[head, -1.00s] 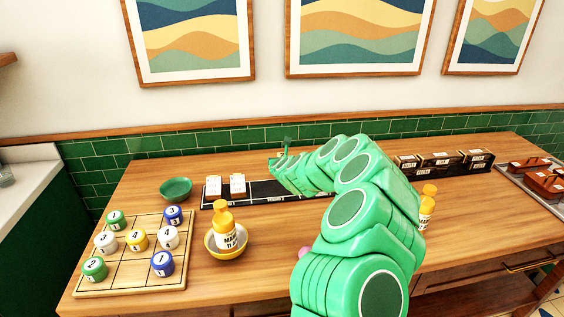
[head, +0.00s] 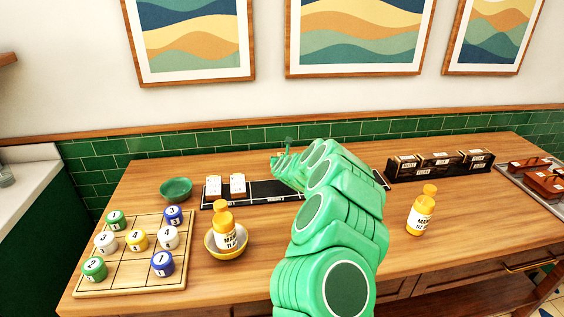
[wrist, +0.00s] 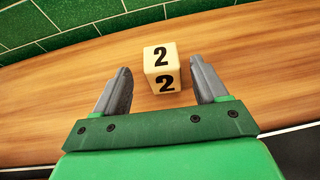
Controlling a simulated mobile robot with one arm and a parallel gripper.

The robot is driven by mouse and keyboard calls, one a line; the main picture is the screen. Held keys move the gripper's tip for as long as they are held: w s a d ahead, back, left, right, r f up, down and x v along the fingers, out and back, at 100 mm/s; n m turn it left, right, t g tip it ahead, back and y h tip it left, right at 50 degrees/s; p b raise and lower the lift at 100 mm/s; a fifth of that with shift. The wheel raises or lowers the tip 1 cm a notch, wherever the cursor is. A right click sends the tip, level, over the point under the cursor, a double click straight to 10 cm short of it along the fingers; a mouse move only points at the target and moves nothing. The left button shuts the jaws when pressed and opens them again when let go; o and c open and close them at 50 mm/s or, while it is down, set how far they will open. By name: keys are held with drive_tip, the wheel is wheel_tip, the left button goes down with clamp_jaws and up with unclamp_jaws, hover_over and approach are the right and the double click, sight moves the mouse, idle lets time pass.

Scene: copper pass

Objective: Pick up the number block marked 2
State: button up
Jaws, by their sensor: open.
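The number block marked 2 (wrist: 161,69) is a cream cube with a black 2 on its top and on its facing side. In the head view my gripper is mostly hidden by my green arm, near the back of the counter, and the block cannot be made out there.
A black strip (head: 262,190) with white cards lies before the gripper. A green bowl (head: 176,190), a yellow bowl (head: 212,252) with a bottle (head: 223,228), and a board (head: 135,279) with numbered pieces stand left. Another bottle (head: 421,212) stands right. Green wall tiles (wrist: 28,20) rise behind.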

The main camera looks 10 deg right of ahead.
drive_tip(key=shift+w+d+f, duration=0.15)
drive_tip(key=shift+w+d, duration=0.1)
drive_tip(key=shift+w, duration=0.3)
drive_tip(key=shift+w+f, duration=0.35)
drive_tip(key=shift+w, duration=0.55)
drive_tip(key=c, duration=1.1)
drive_tip(key=shift+o, duration=0.2)
